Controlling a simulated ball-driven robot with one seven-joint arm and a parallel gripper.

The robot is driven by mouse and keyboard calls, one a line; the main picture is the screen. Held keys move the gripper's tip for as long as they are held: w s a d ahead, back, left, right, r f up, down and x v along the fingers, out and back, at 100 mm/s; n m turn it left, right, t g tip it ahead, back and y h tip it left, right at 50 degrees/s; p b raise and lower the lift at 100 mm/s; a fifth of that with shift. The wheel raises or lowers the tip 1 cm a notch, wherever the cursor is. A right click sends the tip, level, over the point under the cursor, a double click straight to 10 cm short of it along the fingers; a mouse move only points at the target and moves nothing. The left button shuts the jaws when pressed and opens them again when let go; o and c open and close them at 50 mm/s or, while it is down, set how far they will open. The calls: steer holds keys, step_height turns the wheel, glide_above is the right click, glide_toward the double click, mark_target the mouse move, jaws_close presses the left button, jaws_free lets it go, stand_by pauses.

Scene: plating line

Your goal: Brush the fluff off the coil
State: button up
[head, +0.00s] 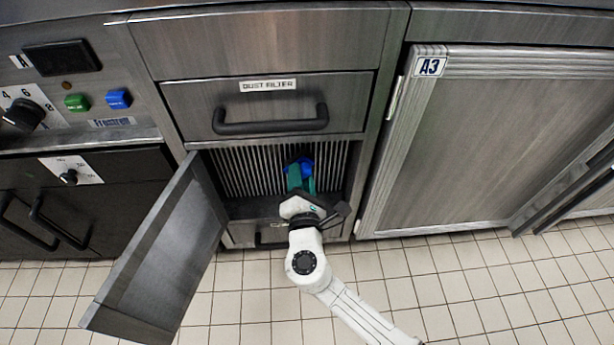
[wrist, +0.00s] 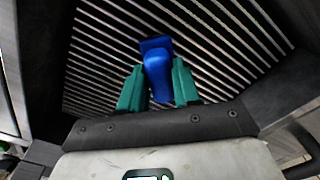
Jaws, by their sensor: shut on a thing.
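The coil (head: 240,172) is a bank of thin metal fins set in an open compartment under the dust filter drawer. Its fins fill the wrist view as diagonal stripes (wrist: 98,60). My gripper (head: 301,178) is inside the compartment mouth in front of the right part of the coil. Its green fingers (wrist: 157,88) are shut on a blue brush (wrist: 157,66). The brush's far end is at or close to the fins; I cannot tell if it touches. Its bristles are hidden. I see no clear fluff on the visible fins.
A door (head: 160,255) hangs open at the compartment's left. The dust filter drawer (head: 270,105) with its black handle is shut above. Cabinet A3 (head: 490,140) is shut at the right. A control panel with a knob (head: 22,115) is at the left. The tiled floor (head: 450,290) is clear.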

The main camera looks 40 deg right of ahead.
steer(key=shift+w+a+r, duration=0.75)
steer(key=shift+w+a, duration=1.9)
steer(key=shift+a, duration=0.85)
steer(key=shift+s+d+r+p, duration=0.7)
steer(key=shift+s+d, duration=3.05)
steer(key=shift+d, duration=1.4)
steer(key=w+a+b, duration=0.1)
steer(key=w+a, duration=0.6)
steer(key=a, duration=0.3)
steer(key=shift+w+a, duration=0.15)
steer(key=shift+a, duration=0.05)
steer(key=shift+f, duration=0.1)
steer(key=p+v, duration=0.1)
steer(key=v, duration=0.5)
